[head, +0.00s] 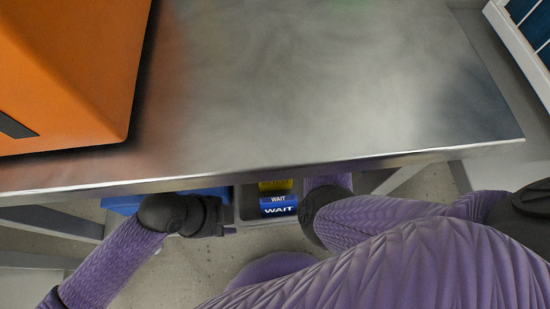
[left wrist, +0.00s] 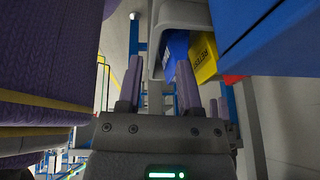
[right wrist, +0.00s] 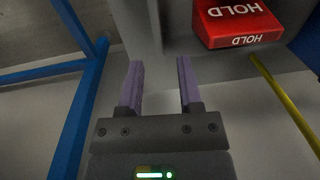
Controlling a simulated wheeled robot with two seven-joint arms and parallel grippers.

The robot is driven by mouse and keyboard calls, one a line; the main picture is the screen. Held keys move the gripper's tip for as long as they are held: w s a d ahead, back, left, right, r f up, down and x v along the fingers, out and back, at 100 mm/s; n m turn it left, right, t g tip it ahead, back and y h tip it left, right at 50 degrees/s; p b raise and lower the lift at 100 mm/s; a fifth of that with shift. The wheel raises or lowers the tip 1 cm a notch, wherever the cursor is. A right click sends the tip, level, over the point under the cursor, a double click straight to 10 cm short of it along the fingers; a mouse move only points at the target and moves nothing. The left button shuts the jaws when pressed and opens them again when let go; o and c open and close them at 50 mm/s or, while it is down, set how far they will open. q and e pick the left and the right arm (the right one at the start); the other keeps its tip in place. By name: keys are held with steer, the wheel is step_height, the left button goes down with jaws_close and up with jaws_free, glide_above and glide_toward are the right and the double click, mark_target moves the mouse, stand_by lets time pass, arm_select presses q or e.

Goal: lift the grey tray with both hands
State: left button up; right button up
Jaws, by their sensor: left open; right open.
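The grey tray (head: 240,215) shows just below the table's front edge in the head view, partly hidden by the table and my arms. It holds a blue WAIT block (head: 279,205) and a yellow block (head: 275,185). My left gripper (left wrist: 159,68) is open, with the tray's end wall (left wrist: 157,62) appearing between its fingertips. My right gripper (right wrist: 159,62) is open at the tray's other end, its fingertips close to the grey wall (right wrist: 152,30); contact is unclear. A red HOLD block (right wrist: 238,22) lies in the tray there. The right fingers are hidden in the head view.
A steel table (head: 330,80) fills the head view above the tray. An orange box (head: 65,70) stands on its left part. A blue object (head: 122,205) sits under the table edge beside my left gripper. Blue frame bars (right wrist: 80,120) stand left in the right wrist view.

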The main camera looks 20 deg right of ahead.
mark_target(249, 223)
arm_select(q)
steer(key=x, duration=0.9)
arm_select(e)
steer(key=f, duration=0.9)
steer(key=shift+w+a, duration=0.1)
steer(key=shift+a, duration=0.25)
arm_select(q)
steer(key=shift+r, duration=0.1)
jaws_close()
arm_select(e)
steer(key=shift+r, duration=0.1)
jaws_close()
